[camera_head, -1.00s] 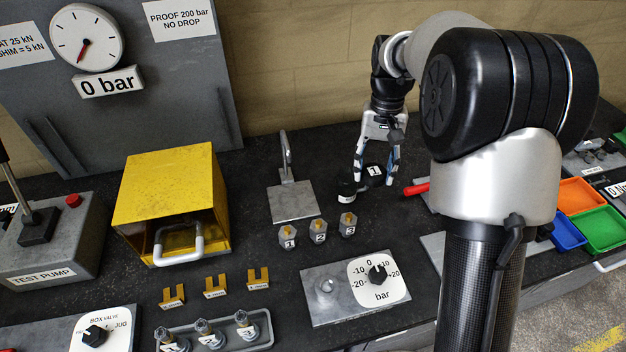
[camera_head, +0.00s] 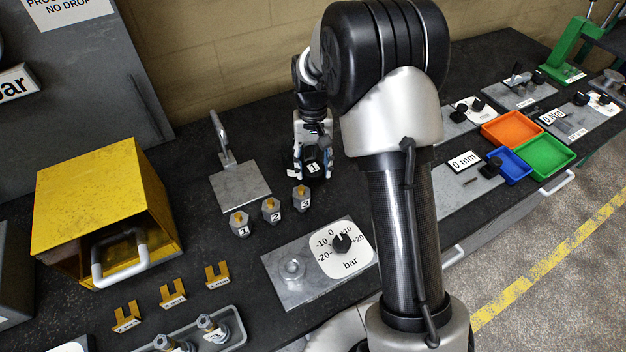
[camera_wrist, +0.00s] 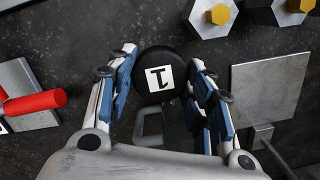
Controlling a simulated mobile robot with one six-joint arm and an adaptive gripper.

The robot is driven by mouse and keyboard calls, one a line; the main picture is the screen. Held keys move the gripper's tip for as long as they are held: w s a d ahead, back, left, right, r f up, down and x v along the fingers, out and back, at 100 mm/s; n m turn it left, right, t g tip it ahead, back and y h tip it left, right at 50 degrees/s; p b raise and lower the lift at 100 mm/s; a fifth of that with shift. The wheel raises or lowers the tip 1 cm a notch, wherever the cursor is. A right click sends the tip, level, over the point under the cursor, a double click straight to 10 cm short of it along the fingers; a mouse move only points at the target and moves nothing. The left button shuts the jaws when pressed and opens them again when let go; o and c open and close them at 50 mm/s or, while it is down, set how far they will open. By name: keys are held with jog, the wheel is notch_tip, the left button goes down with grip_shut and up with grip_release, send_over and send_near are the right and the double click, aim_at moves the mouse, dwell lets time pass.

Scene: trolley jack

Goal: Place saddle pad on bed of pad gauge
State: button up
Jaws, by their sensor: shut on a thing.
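Whether the pad touches the bench is not clear. The pad gauge appears to be the grey plate (camera_head: 452,198) with the "0 mm" display (camera_head: 464,161), right of my arm. My arm hides part of its bed. A dark grey blocky shape (camera_wrist: 150,128) lies below the pad in the wrist view.
A grey plate with an upright hook (camera_head: 240,188) stands left of my gripper. Several numbered hex pieces (camera_head: 271,209) stand in front, with a bar dial plate (camera_head: 315,262) nearer. Orange (camera_head: 512,129), blue (camera_head: 513,168) and green (camera_head: 545,156) trays lie right. A red handle (camera_wrist: 35,102) shows in the wrist view.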

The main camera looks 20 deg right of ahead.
aim_at(313, 186)
jog(key=shift+f+b, duration=0.8)
jog(key=shift+f, duration=1.95)
jog(key=shift+f, duration=0.2)
jog(key=o, duration=1.1)
